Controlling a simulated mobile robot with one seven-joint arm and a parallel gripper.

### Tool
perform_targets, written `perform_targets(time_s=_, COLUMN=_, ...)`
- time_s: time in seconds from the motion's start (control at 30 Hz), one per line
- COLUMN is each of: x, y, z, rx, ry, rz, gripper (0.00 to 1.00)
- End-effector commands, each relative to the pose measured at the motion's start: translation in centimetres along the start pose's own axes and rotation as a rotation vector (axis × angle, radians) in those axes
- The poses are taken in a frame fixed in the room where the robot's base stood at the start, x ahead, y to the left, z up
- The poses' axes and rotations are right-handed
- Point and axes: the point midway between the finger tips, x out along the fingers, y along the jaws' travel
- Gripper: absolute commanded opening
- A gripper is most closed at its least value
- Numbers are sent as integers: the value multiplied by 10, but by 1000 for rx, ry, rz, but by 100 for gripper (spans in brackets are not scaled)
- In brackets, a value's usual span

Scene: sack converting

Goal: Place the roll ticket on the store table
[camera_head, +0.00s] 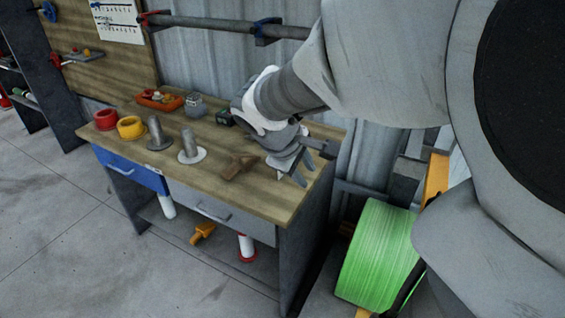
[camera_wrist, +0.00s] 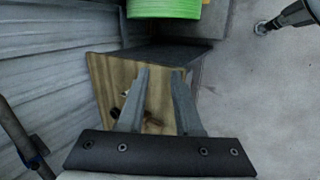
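A wooden-topped workbench (camera_head: 235,195), the only table in view, stands left of centre and also shows below the fingers in the wrist view (camera_wrist: 105,72). I take it for the store table, though no label shows. My gripper (camera_head: 288,170) is over the right end of the bench top, fingers pointing down. In the wrist view my gripper (camera_wrist: 162,74) has its two fingers apart, with bare wood visible between them. I cannot make out a roll ticket in either view. A small dark object and a pale bit lie partly hidden behind the left finger.
The bench holds a brown block (camera_head: 238,166), two metal spindles, a red ring (camera_head: 106,119), a yellow ring (camera_head: 130,127) and an orange tray (camera_head: 160,99). A large green roll (camera_head: 380,250) stands right of the bench. A corrugated wall is behind. Floor at left is clear.

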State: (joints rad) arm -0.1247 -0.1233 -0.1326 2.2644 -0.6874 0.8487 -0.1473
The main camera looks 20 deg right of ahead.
Motion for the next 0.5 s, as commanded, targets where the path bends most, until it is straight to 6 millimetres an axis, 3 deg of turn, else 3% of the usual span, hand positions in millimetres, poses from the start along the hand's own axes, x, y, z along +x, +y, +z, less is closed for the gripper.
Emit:
perform_targets(time_s=0.03, x=-23, y=-2, z=6, rx=75, ry=62, rz=-12, gripper=34)
perform_targets(time_s=0.5, x=-104, y=-90, z=45, rx=574, ry=305, rz=-318, gripper=34)
